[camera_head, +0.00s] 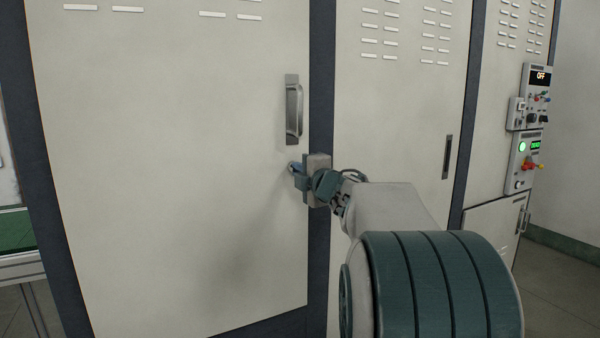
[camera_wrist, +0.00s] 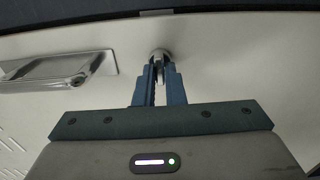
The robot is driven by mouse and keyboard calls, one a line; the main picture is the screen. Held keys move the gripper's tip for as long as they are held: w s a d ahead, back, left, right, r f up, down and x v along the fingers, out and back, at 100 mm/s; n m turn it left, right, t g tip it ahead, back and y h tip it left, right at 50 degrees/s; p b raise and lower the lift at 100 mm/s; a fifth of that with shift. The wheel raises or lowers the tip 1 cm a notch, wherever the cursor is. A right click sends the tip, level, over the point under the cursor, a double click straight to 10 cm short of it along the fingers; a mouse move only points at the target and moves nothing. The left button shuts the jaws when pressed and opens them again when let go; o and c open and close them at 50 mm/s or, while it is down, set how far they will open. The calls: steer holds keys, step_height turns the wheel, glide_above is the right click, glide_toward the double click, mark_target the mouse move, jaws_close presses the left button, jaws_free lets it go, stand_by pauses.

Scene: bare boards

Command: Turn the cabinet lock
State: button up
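The cabinet lock (camera_wrist: 160,54) is a small round metal piece on the pale cabinet door. In the wrist view it sits right at the tips of my gripper (camera_wrist: 159,70). The two blue fingers are drawn close together, with a narrow gap, and their tips meet the lock's protruding part. In the head view my gripper (camera_head: 297,168) reaches the door just below the door handle (camera_head: 294,110); the lock is mostly hidden there by the fingers. The handle also shows to the left of the fingers in the wrist view (camera_wrist: 58,70).
The cabinet door (camera_head: 170,150) appears closed, with a dark frame post (camera_head: 321,90) on its right. A second cabinet door (camera_head: 400,120) with a recessed handle follows. Control boxes (camera_head: 527,150) with lit displays are at the far right. A green-topped table (camera_head: 15,232) stands at the left edge.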

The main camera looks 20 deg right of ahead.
steer(key=o, duration=0.4)
steer(key=shift+c, duration=0.2)
steer(key=shift+s, duration=0.15)
steer(key=s+p, duration=0.1)
steer(key=s, duration=1.2)
steer(key=shift+s+d+p, duration=0.25)
steer(key=shift+p, duration=0.05)
